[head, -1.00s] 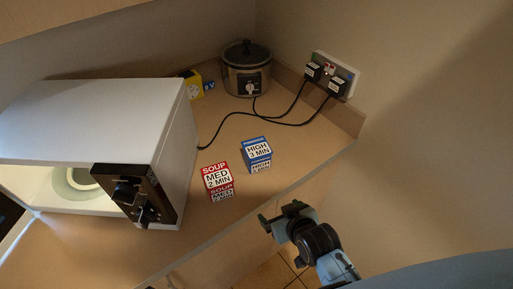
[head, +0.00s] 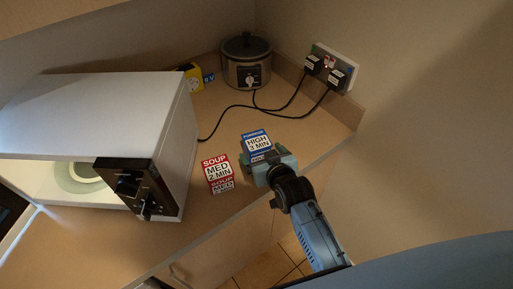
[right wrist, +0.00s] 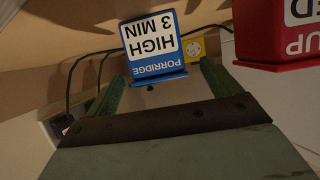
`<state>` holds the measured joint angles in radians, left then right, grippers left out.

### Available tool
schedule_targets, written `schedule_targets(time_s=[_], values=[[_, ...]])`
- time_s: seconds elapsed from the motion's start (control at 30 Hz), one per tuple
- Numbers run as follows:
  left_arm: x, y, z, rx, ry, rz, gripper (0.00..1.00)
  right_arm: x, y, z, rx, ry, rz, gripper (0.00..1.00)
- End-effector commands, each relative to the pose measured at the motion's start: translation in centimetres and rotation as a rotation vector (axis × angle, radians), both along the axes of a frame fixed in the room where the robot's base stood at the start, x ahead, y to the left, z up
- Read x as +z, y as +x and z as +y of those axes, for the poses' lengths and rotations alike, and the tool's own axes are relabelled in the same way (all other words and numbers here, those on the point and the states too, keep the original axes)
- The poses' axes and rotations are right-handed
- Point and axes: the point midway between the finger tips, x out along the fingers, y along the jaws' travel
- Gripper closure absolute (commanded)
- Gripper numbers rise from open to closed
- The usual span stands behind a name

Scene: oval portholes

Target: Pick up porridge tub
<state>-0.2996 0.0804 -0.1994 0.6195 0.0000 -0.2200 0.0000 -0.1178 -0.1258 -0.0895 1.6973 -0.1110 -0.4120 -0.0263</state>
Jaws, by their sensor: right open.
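The porridge tub (head: 256,141) is a blue box with a white label reading HIGH 3 MIN, standing on the counter near its front edge. It also shows in the right wrist view (right wrist: 152,45), upside down, just beyond the fingers and roughly between them. My right gripper (head: 264,163) is at the tub's near side in the head view and hides its lower front. Its green fingers (right wrist: 160,88) are spread apart, with nothing clearly gripped. I cannot tell whether they touch the tub. My left gripper is not in view.
A red soup tub (head: 217,174) stands close to the left of the porridge tub. The microwave (head: 95,120) is open at the left. A slow cooker (head: 246,62) stands at the back, with black cables running to the wall socket (head: 333,66).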

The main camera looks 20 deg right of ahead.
Motion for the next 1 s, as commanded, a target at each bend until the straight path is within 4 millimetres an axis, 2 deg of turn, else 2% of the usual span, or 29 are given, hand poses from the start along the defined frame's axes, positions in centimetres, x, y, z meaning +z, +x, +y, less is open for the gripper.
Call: schedule_targets(time_s=[0.23,0.53,0.87,1.0], values=[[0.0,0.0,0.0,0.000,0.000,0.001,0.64,-0.4,1.5,0.0,0.000,0.000,-0.001,0.11],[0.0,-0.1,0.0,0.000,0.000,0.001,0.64,-1.6,5.0,0.1,0.000,0.001,0.000,0.11],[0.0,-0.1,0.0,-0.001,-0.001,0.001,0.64,-1.8,5.6,0.2,0.000,0.001,-0.001,0.11],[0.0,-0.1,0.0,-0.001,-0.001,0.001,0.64,-1.8,5.6,0.2,0.000,0.001,0.000,0.27]])
